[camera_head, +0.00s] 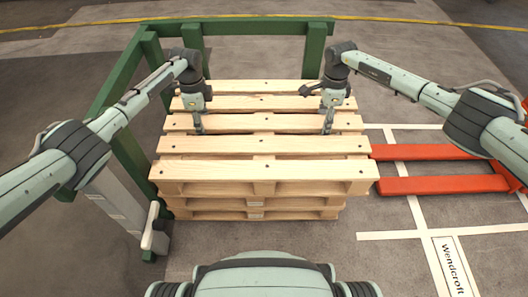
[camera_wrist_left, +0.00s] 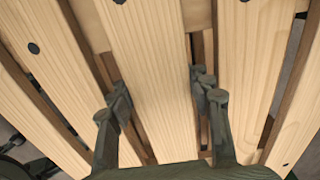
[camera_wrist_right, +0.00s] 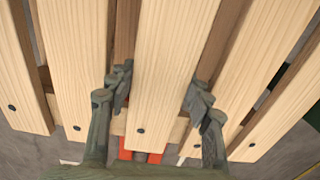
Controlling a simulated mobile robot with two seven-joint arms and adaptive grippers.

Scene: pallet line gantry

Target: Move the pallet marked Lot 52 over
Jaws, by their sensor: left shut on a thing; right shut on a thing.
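A light wooden pallet (camera_head: 265,171) lies on top of a stack in the head view. It looks level, and its front edge reaches wider than the pallets below (camera_head: 255,203); I cannot tell if it is raised. No Lot 52 marking is readable. My left gripper (camera_head: 199,128) and right gripper (camera_head: 327,128) are shut on the pallet's middle top board, near its left and right ends. In the left wrist view, fingers (camera_wrist_left: 160,90) straddle the board. In the right wrist view, fingers (camera_wrist_right: 158,88) do the same near the board's end. The fingertips are partly hidden in the gaps.
A green frame (camera_head: 125,75) stands along the left and back of the stack. A grey post with a pale handle (camera_head: 155,232) is at front left. Red forks (camera_head: 440,184) lie low at right, among white floor lines. A floor label reads Wendcroft (camera_head: 454,268).

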